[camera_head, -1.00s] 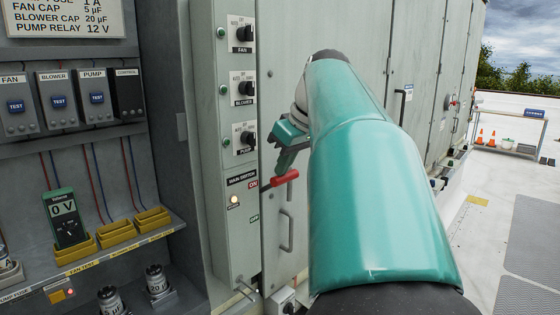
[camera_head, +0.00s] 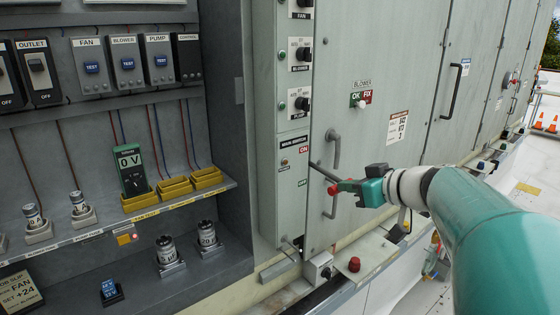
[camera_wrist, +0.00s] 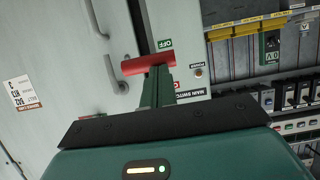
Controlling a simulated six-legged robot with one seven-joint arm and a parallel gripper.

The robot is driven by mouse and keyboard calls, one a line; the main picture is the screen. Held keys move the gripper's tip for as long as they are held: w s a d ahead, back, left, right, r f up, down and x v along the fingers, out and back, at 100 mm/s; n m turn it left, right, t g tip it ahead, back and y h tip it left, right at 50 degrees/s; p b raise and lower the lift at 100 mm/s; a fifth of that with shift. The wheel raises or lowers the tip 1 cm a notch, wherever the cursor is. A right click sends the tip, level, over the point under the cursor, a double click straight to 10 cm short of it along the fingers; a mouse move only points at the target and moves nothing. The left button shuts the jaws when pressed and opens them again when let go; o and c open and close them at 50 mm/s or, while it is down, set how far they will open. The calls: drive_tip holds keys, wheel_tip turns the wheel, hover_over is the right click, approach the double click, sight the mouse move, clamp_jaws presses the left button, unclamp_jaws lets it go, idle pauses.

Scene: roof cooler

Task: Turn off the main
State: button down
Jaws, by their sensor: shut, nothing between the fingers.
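The main switch is a lever with a red crossbar handle (camera_head: 333,189) on a dark shaft. It sticks out from the grey switch panel (camera_head: 290,215), beside the ON and OFF labels, and slopes downward to the right in the head view. My gripper (camera_head: 347,187) is shut, with its fingertips at the red handle on its outer side. In the wrist view the red handle (camera_wrist: 146,64) lies across the fingertips (camera_wrist: 157,80), with nothing gripped; I cannot tell whether they touch. The power lamp (camera_wrist: 198,73) looks dull orange.
A door pull (camera_head: 333,148) and a lower handle stand right by the lever. Selector knobs (camera_head: 302,104) are above on the panel. A ledge with a red button (camera_head: 354,264) runs below. An open cabinet with a meter (camera_head: 131,169) is at the left.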

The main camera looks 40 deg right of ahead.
wheel_tip(320, 180, down, 11)
drive_tip(key=w+t, duration=0.2)
drive_tip(key=t, duration=0.1)
drive_tip(key=shift+w, duration=0.4)
drive_tip(key=shift+a, duration=0.1)
idle(0.4)
